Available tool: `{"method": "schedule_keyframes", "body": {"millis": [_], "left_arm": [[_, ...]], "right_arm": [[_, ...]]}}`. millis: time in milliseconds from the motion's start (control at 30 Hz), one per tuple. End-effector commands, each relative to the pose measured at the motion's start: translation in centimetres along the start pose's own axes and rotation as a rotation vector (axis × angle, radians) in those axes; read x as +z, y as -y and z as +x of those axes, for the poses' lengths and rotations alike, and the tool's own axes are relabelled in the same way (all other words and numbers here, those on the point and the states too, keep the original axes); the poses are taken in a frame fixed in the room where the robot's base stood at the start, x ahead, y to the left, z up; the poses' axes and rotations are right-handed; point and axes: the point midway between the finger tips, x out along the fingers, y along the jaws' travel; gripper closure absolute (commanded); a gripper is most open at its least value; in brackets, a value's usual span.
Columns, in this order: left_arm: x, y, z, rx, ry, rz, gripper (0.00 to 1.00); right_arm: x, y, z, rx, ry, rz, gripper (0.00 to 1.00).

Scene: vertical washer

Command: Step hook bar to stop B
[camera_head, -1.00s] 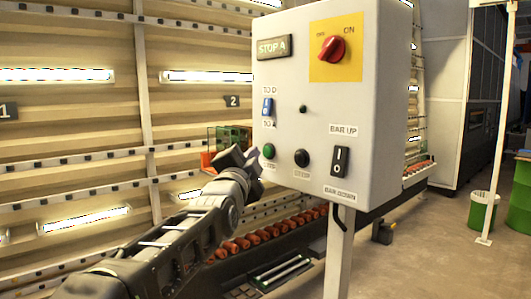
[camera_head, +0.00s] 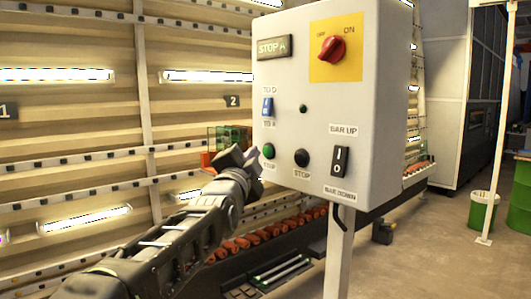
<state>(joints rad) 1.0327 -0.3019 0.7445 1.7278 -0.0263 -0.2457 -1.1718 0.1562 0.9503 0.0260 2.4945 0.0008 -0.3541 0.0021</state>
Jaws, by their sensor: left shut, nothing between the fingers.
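A grey control box (camera_head: 355,90) on a post fills the middle of the view. Its small display (camera_head: 273,47) reads STOP A. The hook bar cannot be made out clearly. My right gripper is out of view.
A red rotary switch (camera_head: 332,48) sits on a yellow plate on the box. A ribbed wall with light strips (camera_head: 55,75) stands behind. Orange rollers (camera_head: 262,236) run along a low rail.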

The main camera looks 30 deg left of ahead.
Motion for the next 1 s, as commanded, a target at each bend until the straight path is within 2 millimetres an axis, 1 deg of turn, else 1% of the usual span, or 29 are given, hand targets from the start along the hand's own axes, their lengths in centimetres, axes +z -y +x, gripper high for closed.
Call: {"method": "schedule_keyframes", "body": {"millis": [267,533,1000], "left_arm": [[-0.02,0.01,0.03,0.000,0.000,0.000,1.00],[-0.29,-0.21,0.64,0.001,0.002,0.001,1.00],[-0.41,-0.36,0.73,0.000,0.000,0.000,1.00]], "right_arm": [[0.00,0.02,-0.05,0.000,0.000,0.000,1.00],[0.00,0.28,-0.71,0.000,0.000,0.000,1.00],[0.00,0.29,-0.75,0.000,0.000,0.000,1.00]]}}
